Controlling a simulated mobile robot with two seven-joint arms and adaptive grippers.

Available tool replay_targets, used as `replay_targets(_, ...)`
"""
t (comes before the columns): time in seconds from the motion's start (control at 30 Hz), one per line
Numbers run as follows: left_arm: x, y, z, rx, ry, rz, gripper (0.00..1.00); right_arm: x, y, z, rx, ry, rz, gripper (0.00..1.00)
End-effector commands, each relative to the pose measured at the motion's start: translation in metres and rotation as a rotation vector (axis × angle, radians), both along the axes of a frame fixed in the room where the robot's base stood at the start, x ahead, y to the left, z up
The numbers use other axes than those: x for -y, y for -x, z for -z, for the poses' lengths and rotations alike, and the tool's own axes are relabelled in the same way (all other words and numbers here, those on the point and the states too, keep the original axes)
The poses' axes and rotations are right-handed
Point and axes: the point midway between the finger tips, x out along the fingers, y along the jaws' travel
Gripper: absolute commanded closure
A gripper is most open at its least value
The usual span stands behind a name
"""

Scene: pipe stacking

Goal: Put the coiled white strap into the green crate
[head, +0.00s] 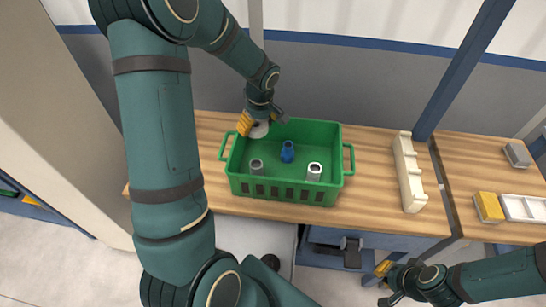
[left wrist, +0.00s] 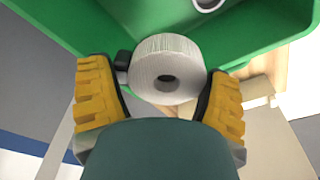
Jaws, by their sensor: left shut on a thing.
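The coiled white strap (head: 260,130) is between the fingers of my left gripper (head: 262,122), at the left back corner of the green crate (head: 290,190). In the left wrist view, the strap (left wrist: 167,68) is a round roll with a dark centre hole. My left gripper (left wrist: 160,90) is shut on it, yellow pads either side, with green crate walls (left wrist: 245,45) beyond. Whether the strap touches the crate is not clear. My right gripper (head: 384,283) is low at the front right, away from the crate, its fingers apart and empty.
Inside the crate are a blue piece (head: 287,152) and two grey pipe pieces (head: 257,167) (head: 314,172). A white rack (head: 408,172) stands right of the crate on the wooden table (head: 378,190). A yellow block (head: 488,207) and white tray (head: 523,208) lie farther right.

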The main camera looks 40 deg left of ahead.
Motion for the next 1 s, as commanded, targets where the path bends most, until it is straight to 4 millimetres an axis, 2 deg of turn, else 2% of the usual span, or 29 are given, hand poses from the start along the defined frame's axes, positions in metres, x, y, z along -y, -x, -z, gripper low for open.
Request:
replay_targets(0.03, 0.001, 0.001, 0.016, -0.006, 0.001, 0.001, 0.57, 0.0, 0.001, 0.003, -0.001, 0.0, 0.0, 1.0)
replay_targets(0.2, 0.0, 0.001, 0.058, -0.005, 0.002, 0.001, 0.57, 0.0, 0.002, 0.008, -0.005, -0.001, -0.004, 1.0)
replay_targets(0.4, 0.001, 0.0, 0.095, -0.002, 0.002, 0.001, 0.57, -0.001, 0.004, 0.013, -0.009, -0.002, -0.007, 1.0)
replay_targets(0.67, 0.0, -0.001, 0.111, 0.0, 0.0, 0.001, 0.57, -0.001, 0.004, 0.014, -0.011, -0.002, -0.008, 1.0)
replay_targets(0.9, 0.0, 0.0, 0.145, -0.002, -0.001, 0.002, 0.57, -0.001, 0.006, 0.019, -0.014, -0.003, -0.011, 1.0)
replay_targets(1.0, 0.0, -0.001, 0.152, 0.0, 0.0, 0.0, 0.57, -0.001, 0.006, 0.02, -0.015, -0.004, -0.011, 1.0)
